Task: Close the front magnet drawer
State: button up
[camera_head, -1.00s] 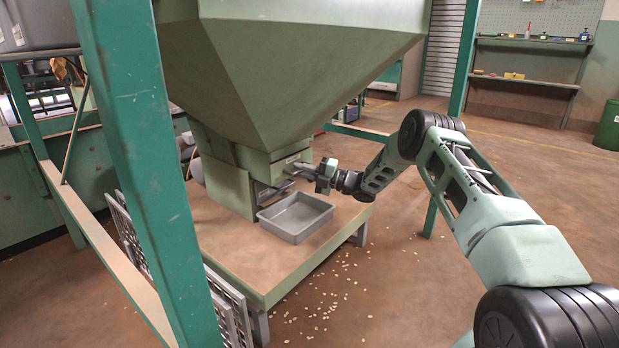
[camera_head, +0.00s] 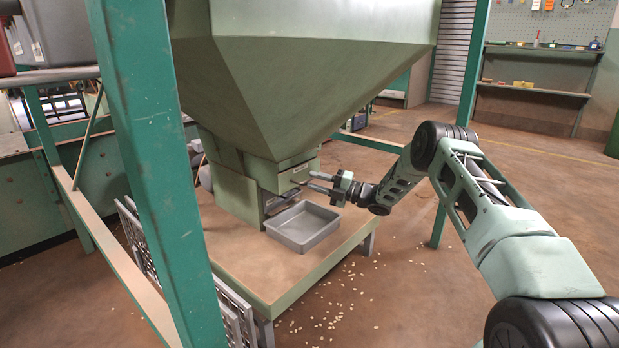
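The front magnet drawer sits low on the green hopper's outlet box (camera_head: 235,190). Its labelled green face (camera_head: 298,172) shows on the right side of the box, above a dark gap with bare metal (camera_head: 280,203). How far the drawer stands out is too small to tell. My gripper (camera_head: 309,180) is level with the drawer, just to its right. Its two grey fingers are apart and point left at the box. Nothing shows between them. Whether the fingertips touch the drawer cannot be told.
A grey open tray (camera_head: 318,243) stands on the platform (camera_head: 235,262) below the gripper. A green post (camera_head: 160,170) rises at the left front. The hopper's sloped body (camera_head: 300,90) hangs above. Pale nuts lie scattered on the floor, which is clear at the right.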

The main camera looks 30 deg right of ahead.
jog(key=p+v, duration=0.4)
jog(key=v, duration=1)
jog(key=shift+s+d+p, duration=0.15)
jog(key=shift+s+p, duration=0.05)
jog(key=shift+p, duration=0.1)
jog(key=shift+r, duration=0.1)
